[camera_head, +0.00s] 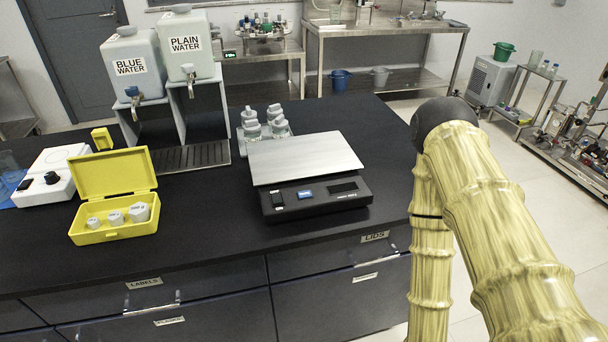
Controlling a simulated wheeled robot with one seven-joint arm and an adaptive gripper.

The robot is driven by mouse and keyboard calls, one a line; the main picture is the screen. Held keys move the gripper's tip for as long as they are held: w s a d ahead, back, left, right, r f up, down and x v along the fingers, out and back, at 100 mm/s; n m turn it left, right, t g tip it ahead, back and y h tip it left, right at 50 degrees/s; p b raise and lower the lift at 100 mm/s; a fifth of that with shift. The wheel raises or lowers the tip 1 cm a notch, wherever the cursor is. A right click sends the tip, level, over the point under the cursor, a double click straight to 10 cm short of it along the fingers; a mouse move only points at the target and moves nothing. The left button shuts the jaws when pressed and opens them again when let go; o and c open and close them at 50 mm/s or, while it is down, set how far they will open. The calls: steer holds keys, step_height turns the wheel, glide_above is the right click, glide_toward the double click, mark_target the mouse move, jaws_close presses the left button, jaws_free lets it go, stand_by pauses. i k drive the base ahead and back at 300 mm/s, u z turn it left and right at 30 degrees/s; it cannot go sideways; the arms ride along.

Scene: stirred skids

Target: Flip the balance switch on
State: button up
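The balance (325,203) stands on the black bench near its front edge, with a flat, empty metal pan (303,157) on top. My arm, with a bamboo-like surface, is at the right, clear of the balance. My gripper is out of the picture.
An open yellow case (113,233) with white weights lies left of the balance. Several bottles in a grey rack (243,146) stand behind it. Two labelled water containers (190,48) stand on stands at the back left. The bench between case and balance is clear.

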mark_target(276, 199)
steer(key=u, duration=1.75)
steer(key=k, duration=0.8)
steer(key=z, duration=0.7)
